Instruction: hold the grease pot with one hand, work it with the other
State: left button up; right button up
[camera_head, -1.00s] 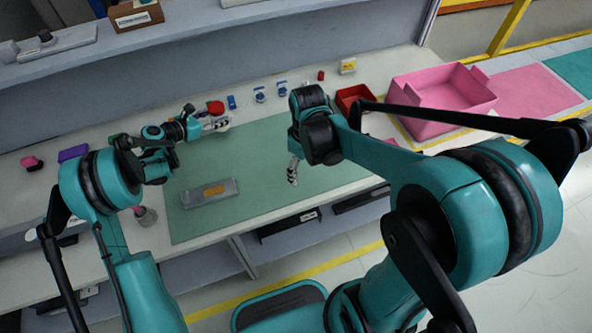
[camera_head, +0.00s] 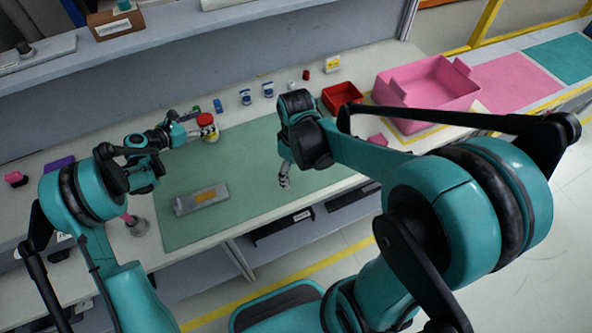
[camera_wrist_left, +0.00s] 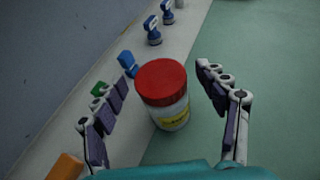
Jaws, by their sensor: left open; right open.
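The grease pot (camera_head: 208,127), a pale jar with a red lid and a yellow label, stands upright near the back left corner of the green mat. It also shows in the left wrist view (camera_wrist_left: 164,95). My left gripper (camera_head: 194,129) is open close beside the pot on its left. In the left wrist view its two fingers (camera_wrist_left: 166,100) stand on either side of the pot, with gaps showing. My right gripper (camera_head: 285,182) is open and empty, pointing down over the right part of the mat, apart from the pot.
A grey block with an orange label (camera_head: 190,203) lies on the green mat (camera_head: 240,165). Small blue-topped items (camera_head: 245,97) stand along the back. A red tray (camera_head: 343,96) and pink bin (camera_head: 425,85) are at the right. The mat's middle is clear.

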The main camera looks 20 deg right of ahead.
pick_arm(q)
jog(key=v, duration=1.1)
jog(key=shift+a, duration=0.1)
jog(key=s+a+r+m+y+b, duration=0.1)
jog(key=s+r+m+y, duration=0.25)
jog(key=s+m, duration=0.35)
jog(key=s+r+m+y, duration=0.2)
jog(key=s+r+m, duration=0.25)
jog(key=s, duration=0.35)
jog(key=s+a+f+m+y, duration=0.1)
jog(key=s+a+m+y, duration=0.2)
jog(key=s+m, duration=0.3)
jog(key=s+a+m+y+b, duration=0.1)
jog(key=s+a+m+y, duration=0.2)
jog(key=s, duration=1)
jog(key=shift+a+f+m+b, duration=0.35)
jog(key=shift+a+m, duration=0.3)
jog(key=shift+m, duration=1.2)
pick_arm(e)
jog(key=s+a+r+m+t, duration=0.1)
jog(key=s+r+m+t, duration=0.4)
jog(key=t, duration=0.2)
jog(key=shift+s+r+m, duration=0.4)
jog(key=shift+a, duration=0.1)
